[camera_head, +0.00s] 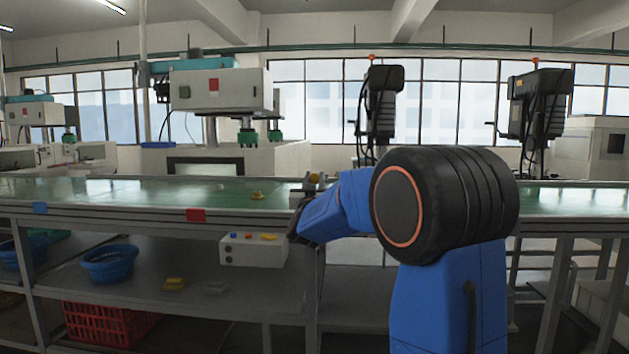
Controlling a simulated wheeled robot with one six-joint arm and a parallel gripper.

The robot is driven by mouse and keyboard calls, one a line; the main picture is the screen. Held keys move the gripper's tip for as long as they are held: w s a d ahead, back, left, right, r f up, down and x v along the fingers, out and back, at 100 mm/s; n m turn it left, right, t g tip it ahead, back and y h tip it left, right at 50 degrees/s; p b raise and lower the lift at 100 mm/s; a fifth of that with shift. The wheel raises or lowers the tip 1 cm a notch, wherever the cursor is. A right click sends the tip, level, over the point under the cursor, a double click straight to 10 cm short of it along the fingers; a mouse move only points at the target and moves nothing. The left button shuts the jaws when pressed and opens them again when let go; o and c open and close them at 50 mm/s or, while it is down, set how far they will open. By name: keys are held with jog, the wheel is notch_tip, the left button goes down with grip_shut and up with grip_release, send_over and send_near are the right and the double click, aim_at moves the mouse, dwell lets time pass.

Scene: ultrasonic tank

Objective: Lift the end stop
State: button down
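My gripper (294,232) is a small dark shape at the arm's far end, just below and left of that block, by the conveyor's front rail. Its fingers are too small and dark to tell open from shut. I cannot tell whether it touches the block.
A small yellow piece (257,196) lies on the belt left of the block. Below are a shelf, a blue basin (109,263) and a red crate (105,324). Machines stand behind the conveyor.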

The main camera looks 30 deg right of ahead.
jog(key=w+a+f+n+y, duration=0.2)
jog(key=f+n+y, duration=0.5)
jog(key=f+n, duration=0.4)
jog(key=shift+w+a+f+n+t+y, duration=0.3)
jog(key=shift+a+n, duration=0.5)
jog(key=shift+n, duration=2.2)
jog(key=shift+s+r, duration=0.1)
jog(key=c, duration=1.4)
grip_release()
jog(key=v, duration=1.7)
jog(key=shift+s, duration=0.25)
